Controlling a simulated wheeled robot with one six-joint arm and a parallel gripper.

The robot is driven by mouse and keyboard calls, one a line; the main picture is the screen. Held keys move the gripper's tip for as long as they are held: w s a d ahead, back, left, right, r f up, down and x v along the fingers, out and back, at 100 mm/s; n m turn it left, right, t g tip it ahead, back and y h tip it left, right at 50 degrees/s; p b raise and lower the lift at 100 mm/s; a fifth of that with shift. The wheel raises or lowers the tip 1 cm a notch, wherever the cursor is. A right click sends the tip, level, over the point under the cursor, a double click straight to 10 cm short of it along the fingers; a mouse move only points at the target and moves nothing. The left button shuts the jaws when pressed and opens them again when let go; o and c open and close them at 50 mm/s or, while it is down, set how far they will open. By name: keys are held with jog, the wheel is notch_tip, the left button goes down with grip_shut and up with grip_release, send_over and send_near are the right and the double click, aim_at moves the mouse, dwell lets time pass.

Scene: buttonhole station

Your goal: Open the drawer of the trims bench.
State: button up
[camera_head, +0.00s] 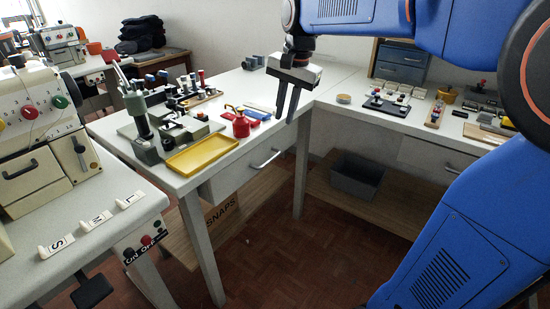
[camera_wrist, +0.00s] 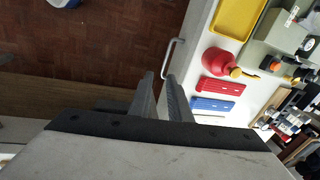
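The white bench in the middle has a drawer (camera_head: 230,178) in its front, with a pale bar handle (camera_head: 265,159). The drawer looks shut. No label naming the trims bench is readable. My gripper (camera_head: 284,119) points down above that bench's edge, higher than the handle, with a gap between its two dark fingers. In the wrist view the handle (camera_wrist: 170,57) lies just beyond the open fingertips (camera_wrist: 160,77), and nothing is between them. A second drawer (camera_head: 432,157) with a handle sits in the right-hand bench, partly cut off by my blue arm.
A yellow tray (camera_head: 202,155), a red bottle (camera_head: 241,125) and red and blue pieces stand on the middle bench. A grey bin (camera_head: 357,175) sits on the right bench's lower shelf. The brown floor (camera_head: 290,245) before the benches is clear.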

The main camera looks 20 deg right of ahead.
jog(key=w+m, duration=0.1)
jog(key=w, duration=0.2)
send_near(271, 159)
jog(key=x, duration=0.7)
jog(key=shift+f, duration=0.15)
jog(key=shift+w+a, duration=0.1)
grip_shut()
